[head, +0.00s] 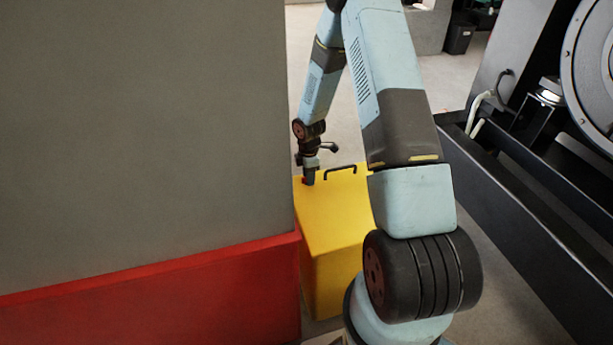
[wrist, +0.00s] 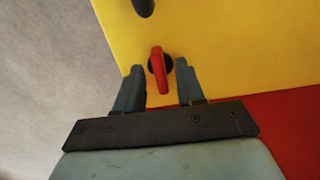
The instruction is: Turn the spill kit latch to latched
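The spill kit is a yellow box (head: 338,220) on the floor beside a grey and red block. Its yellow face also fills much of the wrist view (wrist: 240,50). The latch is a red handle on a dark round base (wrist: 158,70), near the edge of that face. My gripper (wrist: 160,80) is open, with one finger on each side of the red handle and a visible gap on both sides. In the head view my gripper (head: 309,178) is at the box's top, near its left corner; the latch is hard to make out there.
A black handle (head: 341,169) stands up from the box top, close to my gripper. The grey wall with a red base (head: 150,295) is close on the left. A dark genset frame (head: 530,210) runs along the right. Bare floor shows behind the box.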

